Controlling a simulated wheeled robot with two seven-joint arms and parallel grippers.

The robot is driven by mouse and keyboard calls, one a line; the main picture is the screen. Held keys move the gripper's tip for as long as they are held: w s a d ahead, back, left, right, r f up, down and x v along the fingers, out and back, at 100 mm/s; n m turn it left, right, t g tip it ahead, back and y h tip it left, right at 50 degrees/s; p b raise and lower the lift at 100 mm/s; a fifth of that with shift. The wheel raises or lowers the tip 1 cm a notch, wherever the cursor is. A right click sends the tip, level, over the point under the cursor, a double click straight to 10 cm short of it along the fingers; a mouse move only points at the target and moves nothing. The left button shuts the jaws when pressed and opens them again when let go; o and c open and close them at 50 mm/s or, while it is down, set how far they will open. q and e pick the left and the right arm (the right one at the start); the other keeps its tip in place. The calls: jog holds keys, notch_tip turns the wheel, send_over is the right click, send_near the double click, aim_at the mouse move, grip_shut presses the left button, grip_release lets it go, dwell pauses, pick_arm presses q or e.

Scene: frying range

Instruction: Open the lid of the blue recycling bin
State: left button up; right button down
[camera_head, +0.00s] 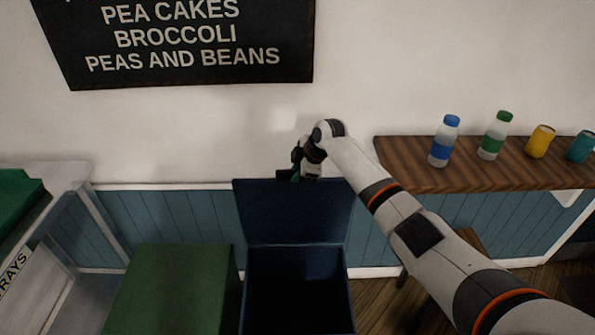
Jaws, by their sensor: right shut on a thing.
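The blue recycling bin (247,300) stands at the bottom centre of the head view. Its dark blue lid (295,215) is raised upright at the back against the wall side, and the dark inside of the bin shows. My right arm reaches in from the lower right. My right gripper (291,176) is at the top edge of the lid and is shut on it; the fingertips are small and partly hidden. My left gripper is not in view.
A green bin (172,290) stands left of the blue bin. A wooden shelf (400,178) on the right holds a blue-labelled bottle (442,143), a green-capped bottle (494,137), a yellow can (540,142) and a teal can (581,147). A tray stand (60,255) is at the left.

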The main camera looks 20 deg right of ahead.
jog(key=c, duration=1.5)
grip_release()
jog(key=shift+o, duration=0.7)
jog(key=b+v, duration=0.1)
jog(key=v, duration=1)
jog(key=shift+r+b, duration=0.35)
jog(key=shift+r, duration=0.05)
jog(key=shift+s+d, duration=0.1)
